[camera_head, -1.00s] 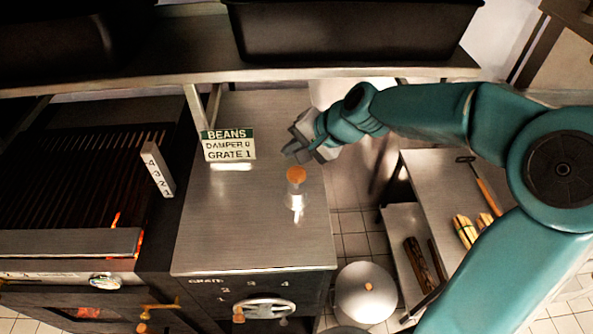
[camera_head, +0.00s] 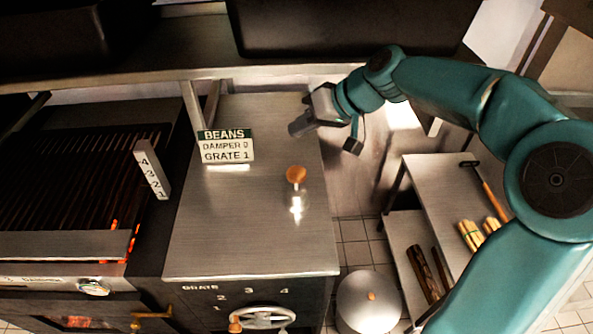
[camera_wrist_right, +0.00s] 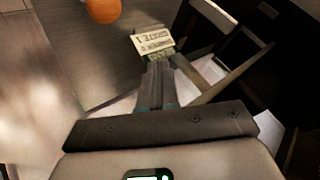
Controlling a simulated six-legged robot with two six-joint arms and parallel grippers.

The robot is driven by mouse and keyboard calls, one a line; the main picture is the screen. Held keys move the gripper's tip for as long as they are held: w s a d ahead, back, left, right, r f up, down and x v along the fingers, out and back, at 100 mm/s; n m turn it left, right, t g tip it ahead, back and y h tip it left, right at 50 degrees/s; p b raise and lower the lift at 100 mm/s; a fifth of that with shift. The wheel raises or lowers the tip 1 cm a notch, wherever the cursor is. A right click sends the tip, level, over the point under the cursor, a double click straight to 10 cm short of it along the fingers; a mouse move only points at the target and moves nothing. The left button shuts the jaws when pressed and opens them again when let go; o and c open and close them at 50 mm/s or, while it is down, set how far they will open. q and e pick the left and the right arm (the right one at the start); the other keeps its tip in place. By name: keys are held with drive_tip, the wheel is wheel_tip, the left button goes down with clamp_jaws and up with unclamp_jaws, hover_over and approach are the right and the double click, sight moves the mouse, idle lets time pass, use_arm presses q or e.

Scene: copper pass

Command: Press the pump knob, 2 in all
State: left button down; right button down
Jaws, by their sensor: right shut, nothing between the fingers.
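The pump knob (camera_head: 296,174) is an orange cap on a short pale stem. It stands upright on the metal counter near its right edge, and it also shows at the top of the right wrist view (camera_wrist_right: 103,10). My right gripper (camera_head: 297,128) is shut and empty, behind and above the knob in the head view and apart from it. Its closed fingers (camera_wrist_right: 158,75) point past the knob toward the sign in the wrist view. My left gripper is not in view.
A sign (camera_head: 226,146) reading BEANS, DAMPER 0, GRATE 1 stands on the counter (camera_head: 240,230) left of the knob. A glowing grill (camera_head: 75,190) is at the left. A shelf (camera_head: 290,76) with dark bins runs behind. The front of the counter is clear.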

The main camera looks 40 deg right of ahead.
drive_tip(key=b, duration=0.6)
hover_over(299, 171)
drive_tip(key=f, duration=0.8)
drive_tip(key=shift+s+d+f, duration=0.1)
drive_tip(key=shift+s+d, duration=0.05)
drive_tip(key=shift+d, duration=0.05)
drive_tip(key=shift+f+b, duration=0.35)
drive_tip(key=shift+b, duration=0.05)
idle(0.8)
drive_tip(key=shift+f+b, duration=0.4)
drive_tip(key=shift+b, duration=0.15)
drive_tip(key=shift+f+b, duration=1.75)
drive_tip(key=shift+b, duration=0.05)
idle(1.3)
drive_tip(key=shift+r, duration=0.15)
drive_tip(key=shift+r+p, duration=1.45)
drive_tip(key=shift+r, duration=0.55)
drive_tip(key=shift+r, duration=0.1)
